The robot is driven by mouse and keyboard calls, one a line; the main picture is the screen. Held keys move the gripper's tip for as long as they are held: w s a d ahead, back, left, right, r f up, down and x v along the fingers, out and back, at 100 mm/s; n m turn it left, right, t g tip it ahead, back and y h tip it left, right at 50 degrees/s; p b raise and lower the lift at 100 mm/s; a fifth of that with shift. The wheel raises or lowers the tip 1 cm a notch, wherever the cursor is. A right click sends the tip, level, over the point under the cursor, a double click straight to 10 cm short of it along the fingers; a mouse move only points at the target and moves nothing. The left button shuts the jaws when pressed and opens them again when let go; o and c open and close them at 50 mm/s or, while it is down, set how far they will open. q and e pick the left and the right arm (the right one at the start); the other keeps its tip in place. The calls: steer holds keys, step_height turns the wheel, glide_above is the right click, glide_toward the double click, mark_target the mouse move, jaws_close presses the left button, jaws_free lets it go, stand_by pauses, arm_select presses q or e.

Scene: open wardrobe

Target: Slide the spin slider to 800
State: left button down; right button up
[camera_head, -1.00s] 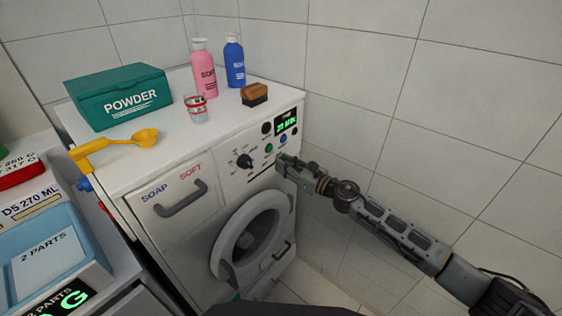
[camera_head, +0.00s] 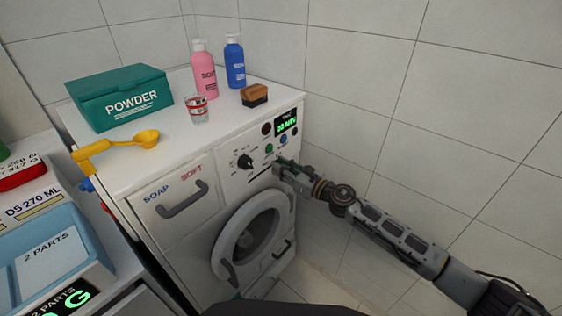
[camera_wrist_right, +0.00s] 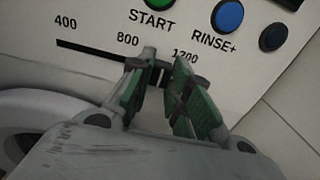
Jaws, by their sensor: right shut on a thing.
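The washing machine's spin slider is on the front panel. In the right wrist view its dark slot (camera_wrist_right: 90,50) runs beneath the marks 400 (camera_wrist_right: 65,22), 800 (camera_wrist_right: 128,40) and 1200 (camera_wrist_right: 185,57). The knob is mostly hidden by the fingers. In the head view the right gripper (camera_head: 277,167) touches the panel from the right. My left gripper is not in view.
A green START button (camera_wrist_right: 150,2) and a blue RINSE+ button (camera_wrist_right: 228,16) sit just above the slot. A black dial (camera_head: 244,161) is to the left on the panel. A tiled wall stands close on the right. The round door (camera_head: 247,240) is below.

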mark_target(265, 170)
steer(key=shift+s+a+p, duration=0.5)
steer(key=shift+s+a, duration=0.15)
steer(key=shift+s, duration=0.25)
steer(key=shift+s+a+p, duration=0.5)
steer(key=shift+s+a, duration=0.1)
steer(key=shift+s, duration=0.25)
stand_by(0.7)
stand_by(1.0)
steer(key=o, duration=0.9)
steer(key=shift+d, duration=0.1)
steer(key=shift+v, duration=1.15)
steer(key=shift+b+v, duration=0.45)
steer(key=shift+v, duration=1.85)
